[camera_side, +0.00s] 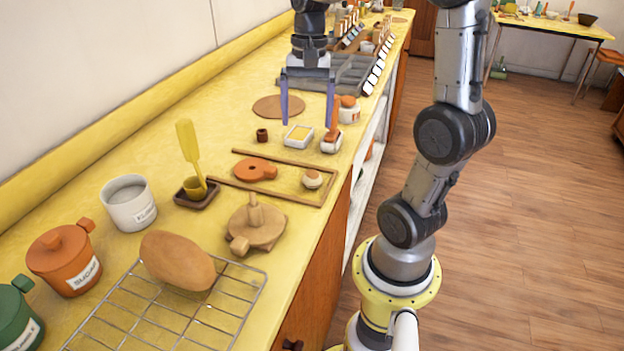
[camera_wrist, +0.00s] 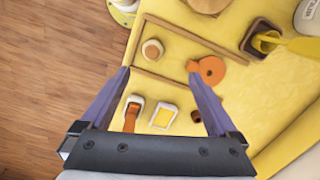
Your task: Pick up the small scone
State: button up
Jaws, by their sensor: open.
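The small scone (camera_side: 312,179) is a pale, round bun inside a low wooden frame (camera_side: 228,185) on the yellow counter. In the wrist view the scone (camera_wrist: 152,49) sits just past the fingertips, a little left of the middle between them. My gripper (camera_side: 307,110) is open and empty, its purple fingers pointing down above the counter, farther back than the scone. It also shows in the wrist view (camera_wrist: 159,74), with its fingers spread wide. Nothing hides the scone in either view.
A butter dish (camera_side: 299,136), a small brown cup (camera_side: 262,135) and an orange-handled jar (camera_side: 331,140) stand beneath my gripper. A loaf (camera_side: 178,260) rests on a wire rack (camera_side: 130,310) in front.

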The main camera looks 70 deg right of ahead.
jog(key=s+d+f+m, duration=0.1)
jog(key=d+f, duration=0.1)
jog(key=d, duration=0.1)
send_over(312, 172)
jog(key=d, duration=0.1)
notch_tip(312, 172, down, 8)
jog(key=shift+s+d+f, duration=0.1)
jog(key=shift+s, duration=0.05)
jog(key=shift+a+f, duration=0.2)
jog(key=shift+f, duration=0.65)
jog(key=shift+a+f, duration=0.2)
jog(key=shift+f, duration=0.65)
jog(key=shift+a+f, duration=0.2)
jog(key=shift+f, duration=0.65)
jog(key=c, duration=1.4)
jog(key=shift+c, duration=0.2)
jog(key=shift+r, duration=0.1)
